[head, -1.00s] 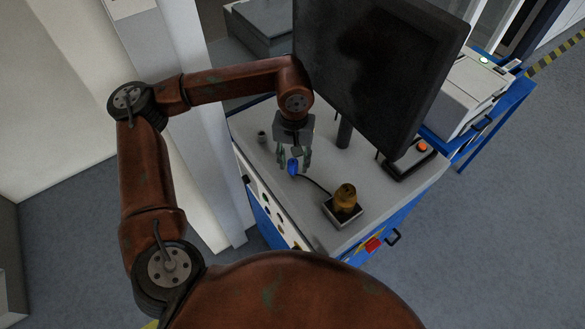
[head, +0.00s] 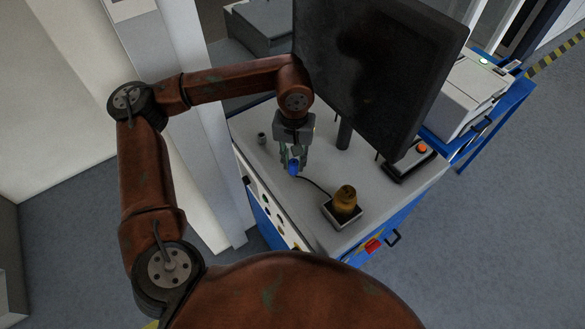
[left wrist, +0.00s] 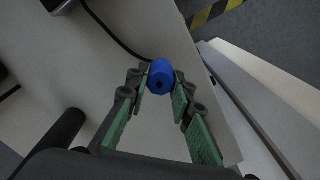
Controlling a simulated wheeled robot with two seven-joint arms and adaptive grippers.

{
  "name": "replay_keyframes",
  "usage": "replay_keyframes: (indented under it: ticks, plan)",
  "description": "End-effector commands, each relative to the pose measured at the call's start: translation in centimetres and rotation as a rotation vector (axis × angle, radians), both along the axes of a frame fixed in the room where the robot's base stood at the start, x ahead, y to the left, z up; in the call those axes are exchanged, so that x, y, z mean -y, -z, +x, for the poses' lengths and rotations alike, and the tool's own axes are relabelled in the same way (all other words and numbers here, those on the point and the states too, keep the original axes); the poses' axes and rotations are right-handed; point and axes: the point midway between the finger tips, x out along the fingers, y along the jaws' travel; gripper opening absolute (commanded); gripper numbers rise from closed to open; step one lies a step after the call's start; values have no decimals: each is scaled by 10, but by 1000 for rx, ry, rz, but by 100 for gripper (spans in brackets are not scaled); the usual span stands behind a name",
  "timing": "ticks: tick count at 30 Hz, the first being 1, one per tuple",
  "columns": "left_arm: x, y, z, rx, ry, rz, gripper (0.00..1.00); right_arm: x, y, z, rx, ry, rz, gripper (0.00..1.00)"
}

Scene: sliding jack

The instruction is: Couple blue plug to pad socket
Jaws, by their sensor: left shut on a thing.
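The blue plug (head: 293,169) is between the fingers of my left gripper (head: 292,162), above the grey top of the cabinet. In the left wrist view the plug (left wrist: 160,76) sits between the green-padded fingertips, its end with a dark hole facing the camera. The gripper is shut on it. A black cable (head: 316,186) runs from the plug toward an amber dome on a pale square base (head: 345,206). A small grey cylinder (head: 262,138) stands at the top's left edge. I cannot tell which part is the pad socket. My right gripper is not in view.
A large dark monitor (head: 385,70) stands behind and to the right of the gripper. A box with an orange button (head: 411,160) is at the right. The cabinet top (head: 300,222) is bare in front of the plug.

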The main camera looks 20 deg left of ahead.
Motion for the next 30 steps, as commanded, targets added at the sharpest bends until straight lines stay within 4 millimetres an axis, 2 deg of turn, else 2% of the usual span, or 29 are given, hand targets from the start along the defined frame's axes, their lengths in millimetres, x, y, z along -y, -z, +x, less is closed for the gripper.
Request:
replay_keyframes:
  ticks: [15,26,30]
  plan:
    - [0,-41,0,1,0,-1,0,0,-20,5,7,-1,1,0]
    - [0,-42,0,0,0,0,0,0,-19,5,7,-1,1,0]
    - [0,-41,0,0,0,0,0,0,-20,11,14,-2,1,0]
